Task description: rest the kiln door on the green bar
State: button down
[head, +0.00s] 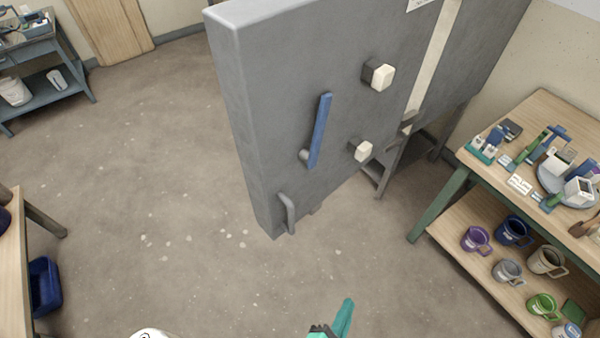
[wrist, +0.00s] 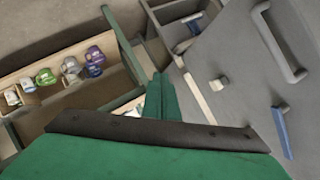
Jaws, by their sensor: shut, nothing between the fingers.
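The kiln door (head: 270,90) is a large, thick grey slab, standing open from the grey kiln body (head: 485,50) in the head view. Its face carries a blue lever (head: 320,130), a grey pull handle (head: 288,212) and two pale knobs. The door fills the right of the wrist view (wrist: 245,60), with its handle and blue lever showing. My gripper (head: 346,304) is teal-green, shut and empty, low in front of the door and apart from it. Its closed fingers show in the wrist view (wrist: 160,85). I cannot make out a separate green bar in either view.
A wooden table with green legs (head: 440,203) stands at right, with tools on top and several mugs on its lower shelf (head: 470,262). A wooden table (head: 12,270) and blue bin (head: 44,285) are at left. The floor (head: 150,170) left of the door is clear.

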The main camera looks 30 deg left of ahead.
jog(key=w+a+r+m+y, duration=0.1)
jog(key=w+a+m+y, duration=0.1)
jog(key=w+a+y, duration=0.45)
jog(key=n+g+y, duration=0.6)
jog(key=g+y, duration=0.3)
jog(key=y, duration=0.1)
send_near(288, 165)
jog(key=shift+h, duration=0.25)
jog(key=x, duration=0.6)
jog(key=shift+a+r, duration=0.1)
jog(key=shift+a, duration=0.1)
